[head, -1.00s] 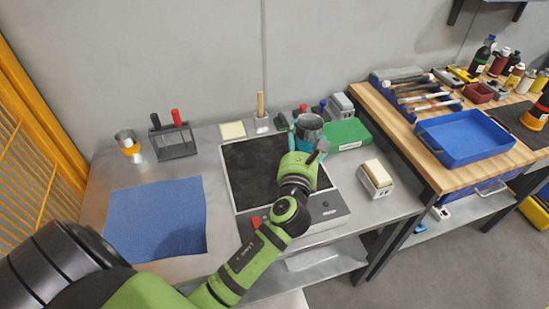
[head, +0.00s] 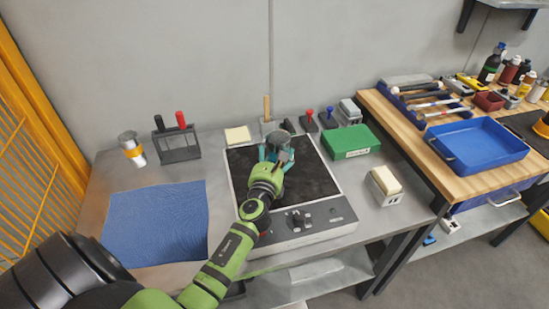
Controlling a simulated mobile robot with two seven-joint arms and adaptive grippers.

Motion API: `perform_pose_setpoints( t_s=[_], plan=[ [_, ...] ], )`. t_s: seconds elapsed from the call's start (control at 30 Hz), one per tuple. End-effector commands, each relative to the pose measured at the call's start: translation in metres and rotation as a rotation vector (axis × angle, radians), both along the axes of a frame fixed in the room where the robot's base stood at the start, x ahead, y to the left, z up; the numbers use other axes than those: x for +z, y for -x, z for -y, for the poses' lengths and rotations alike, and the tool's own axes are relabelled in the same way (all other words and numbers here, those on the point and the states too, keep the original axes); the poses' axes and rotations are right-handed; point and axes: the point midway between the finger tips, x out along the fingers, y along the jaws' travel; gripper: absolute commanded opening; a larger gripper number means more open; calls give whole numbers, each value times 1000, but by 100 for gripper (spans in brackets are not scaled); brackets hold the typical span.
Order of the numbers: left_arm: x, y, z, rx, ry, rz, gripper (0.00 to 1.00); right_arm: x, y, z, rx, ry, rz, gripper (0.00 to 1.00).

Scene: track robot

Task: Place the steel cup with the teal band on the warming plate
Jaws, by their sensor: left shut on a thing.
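The steel cup with the teal band (head: 278,143) is in my left gripper (head: 276,156), which is shut on it. The fingers hide much of the cup's lower side, and a little teal shows around them. The warming plate (head: 304,184) is a dark square top with a steel control front, on the steel bench. The cup is over the back middle part of the dark top. I cannot tell whether its base touches the plate. My right gripper is not in view.
A cup with an orange band (head: 132,150) stands at the back left, near a wire rack (head: 178,150). A blue cloth (head: 155,222) lies left of the plate. A green box (head: 350,142) and a white block holder (head: 384,187) stand to its right.

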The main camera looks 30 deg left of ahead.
Motion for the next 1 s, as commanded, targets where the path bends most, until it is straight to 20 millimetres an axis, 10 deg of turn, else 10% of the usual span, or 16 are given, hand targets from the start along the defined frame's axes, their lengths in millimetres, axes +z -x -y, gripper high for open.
perform_pose_setpoints(
  t_s=[0.4,0.43,0.5,1.0],
  plan=[
    [-7,0,0,0,-1,1,48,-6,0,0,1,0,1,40],
    [-6,0,0,0,0,1,86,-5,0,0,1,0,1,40],
    [-5,0,0,0,0,0,100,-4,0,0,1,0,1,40],
    [-4,12,5,-1,0,-2,100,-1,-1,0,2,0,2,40]
  ],
)
